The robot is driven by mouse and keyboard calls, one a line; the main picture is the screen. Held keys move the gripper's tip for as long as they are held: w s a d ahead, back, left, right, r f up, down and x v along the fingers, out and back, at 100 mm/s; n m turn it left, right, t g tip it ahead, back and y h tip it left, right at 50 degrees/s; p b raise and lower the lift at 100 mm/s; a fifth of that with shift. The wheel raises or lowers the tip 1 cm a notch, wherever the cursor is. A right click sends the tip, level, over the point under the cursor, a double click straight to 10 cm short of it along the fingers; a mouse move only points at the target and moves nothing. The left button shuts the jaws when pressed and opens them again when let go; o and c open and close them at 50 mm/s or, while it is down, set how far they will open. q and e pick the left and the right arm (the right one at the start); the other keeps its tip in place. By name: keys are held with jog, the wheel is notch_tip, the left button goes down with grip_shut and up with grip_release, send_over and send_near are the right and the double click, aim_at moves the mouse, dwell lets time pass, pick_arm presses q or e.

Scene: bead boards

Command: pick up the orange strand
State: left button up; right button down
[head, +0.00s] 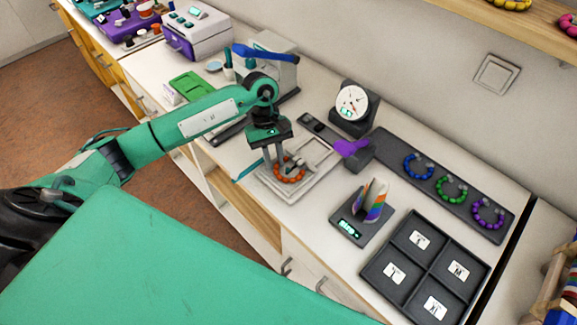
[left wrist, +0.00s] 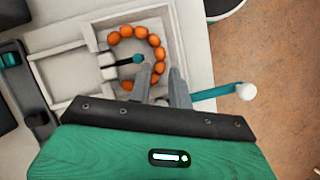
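The orange strand (head: 289,176) is a curved row of round orange beads lying in the white fixture (head: 268,194). My left gripper (head: 274,162) points down over the strand. In the left wrist view my left gripper (left wrist: 161,72) has its fingers apart, one on each side of the strand's lower right beads, with a small gap showing. I cannot tell how deep the fingertips reach. My right gripper is not in view.
A dark board (head: 434,186) with blue, green and purple strands lies to the right. A four-part dark tray (head: 383,251) and a small scale (head: 351,230) stand in front of it. A dial gauge (head: 352,102) stands behind. A teal lever (left wrist: 215,92) juts out beside the fingers.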

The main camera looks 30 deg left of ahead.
pick_arm(q)
jog(key=shift+x, duration=1.1)
grip_shut()
jog(key=shift+r, duration=0.2)
